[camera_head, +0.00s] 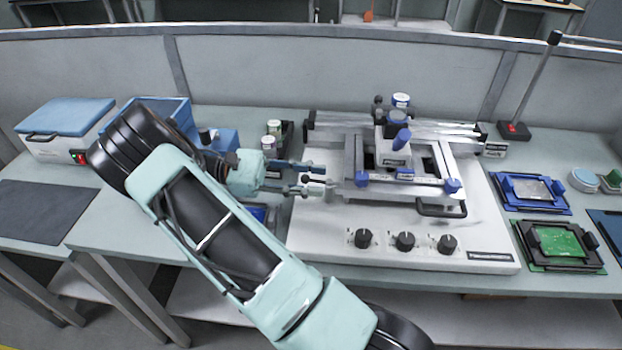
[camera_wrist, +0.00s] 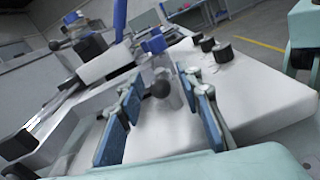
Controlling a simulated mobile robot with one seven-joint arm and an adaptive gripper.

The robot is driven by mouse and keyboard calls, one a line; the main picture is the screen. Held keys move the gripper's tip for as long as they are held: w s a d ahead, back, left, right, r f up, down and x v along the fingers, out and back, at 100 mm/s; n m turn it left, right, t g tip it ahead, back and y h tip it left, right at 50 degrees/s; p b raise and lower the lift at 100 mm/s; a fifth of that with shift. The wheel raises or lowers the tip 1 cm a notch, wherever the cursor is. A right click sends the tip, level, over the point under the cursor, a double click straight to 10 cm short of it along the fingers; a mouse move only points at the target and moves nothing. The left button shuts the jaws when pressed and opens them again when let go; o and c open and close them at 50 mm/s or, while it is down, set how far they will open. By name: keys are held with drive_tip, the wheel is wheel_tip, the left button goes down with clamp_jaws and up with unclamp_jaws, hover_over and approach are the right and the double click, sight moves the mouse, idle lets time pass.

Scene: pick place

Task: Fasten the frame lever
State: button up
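The white printer machine (camera_head: 330,225) stands on the table and carries a grey frame (camera_head: 350,160) with blue knobs (camera_head: 361,179) at its front corners. My gripper (camera_head: 314,180) reaches in from the left, at the machine's left side beside the frame. In the wrist view its two blue-padded fingers (camera_wrist: 162,80) are open. A black ball knob (camera_wrist: 159,89), apparently the lever's end, shows between the fingertips, with a gap to each finger. A blue frame knob (camera_wrist: 153,44) lies beyond it. I cannot tell the lever's exact tilt.
Black dials (camera_head: 405,241) line the machine's front, and a black handle (camera_head: 441,209) sticks out of the frame. Blue trays (camera_head: 530,193) and a green board (camera_head: 558,242) lie at right. A blue-lidded box (camera_head: 65,114) and a dark mat (camera_head: 45,211) are at left.

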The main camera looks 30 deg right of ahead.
drive_tip(key=shift+a, duration=0.1)
drive_tip(key=shift+v, duration=5.95)
